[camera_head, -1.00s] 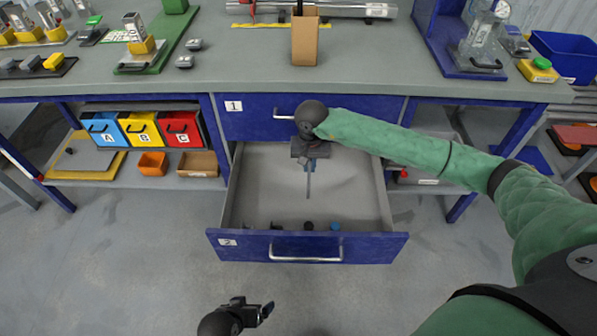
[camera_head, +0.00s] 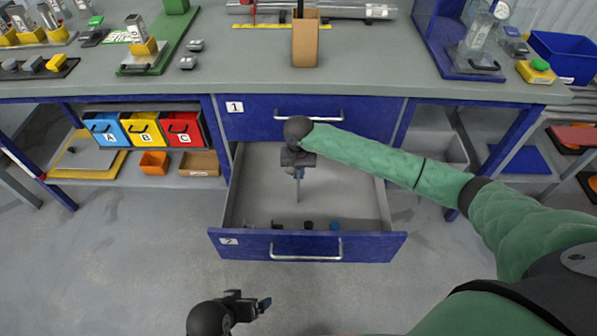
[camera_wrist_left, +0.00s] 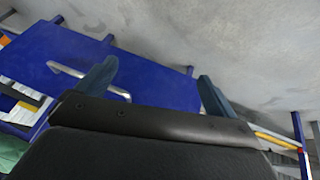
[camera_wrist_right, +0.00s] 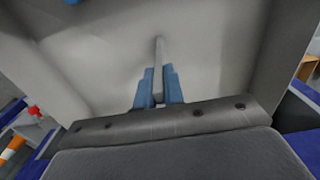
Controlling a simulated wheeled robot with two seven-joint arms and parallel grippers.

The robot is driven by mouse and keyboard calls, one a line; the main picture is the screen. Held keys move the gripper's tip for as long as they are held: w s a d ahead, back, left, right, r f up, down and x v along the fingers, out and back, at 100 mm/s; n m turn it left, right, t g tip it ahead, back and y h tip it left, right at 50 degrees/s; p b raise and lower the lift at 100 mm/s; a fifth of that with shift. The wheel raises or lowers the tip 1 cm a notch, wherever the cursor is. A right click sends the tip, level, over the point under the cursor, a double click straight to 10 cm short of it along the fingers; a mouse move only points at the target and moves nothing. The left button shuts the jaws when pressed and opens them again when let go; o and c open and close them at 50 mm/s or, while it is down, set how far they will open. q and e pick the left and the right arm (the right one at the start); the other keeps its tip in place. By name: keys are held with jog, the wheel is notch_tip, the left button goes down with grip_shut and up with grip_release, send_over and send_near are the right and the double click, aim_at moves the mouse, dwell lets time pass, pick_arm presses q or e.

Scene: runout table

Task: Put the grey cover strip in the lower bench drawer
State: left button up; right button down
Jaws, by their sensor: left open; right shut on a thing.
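The lower bench drawer (camera_head: 228,245), labelled 2, is pulled open, with a blue front and a grey inside. The grey cover strip (camera_head: 298,190) is a thin bar inside the drawer opening, pointing toward the drawer front. My right gripper (camera_head: 298,174) is over the drawer, shut on the strip. In the right wrist view the strip (camera_wrist_right: 159,58) sticks out from between the blue fingers, over the drawer floor. I cannot tell whether it touches the floor. My left gripper (camera_head: 262,302) is open and empty, in front of the drawer; its spread fingers show in the left wrist view (camera_wrist_left: 155,85).
Several small dark items and a blue one (camera_head: 334,225) lie inside along the drawer front. The upper drawer (camera_head: 250,125), labelled 1, is shut above. Blue, yellow and red bins (camera_head: 103,128) stand on the shelf at left. The middle of the drawer floor is clear.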

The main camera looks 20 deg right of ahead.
pick_arm(q)
jog(key=shift+d+f, duration=0.1)
jog(key=shift+f, duration=0.55)
pick_arm(e)
jog(key=shift+f, duration=0.15)
jog(key=c, duration=1.5)
grip_release()
pick_arm(q)
notch_tip(320, 180, down, 8)
jog(key=w+t+b, duration=0.1)
jog(key=b, duration=0.1)
jog(key=shift+d, duration=0.3)
pick_arm(e)
notch_tip(320, 180, up, 12)
jog(key=shift+r, duration=0.2)
pick_arm(q)
jog(key=shift+r, duration=0.15)
pick_arm(e)
jog(key=shift+m, duration=0.3)
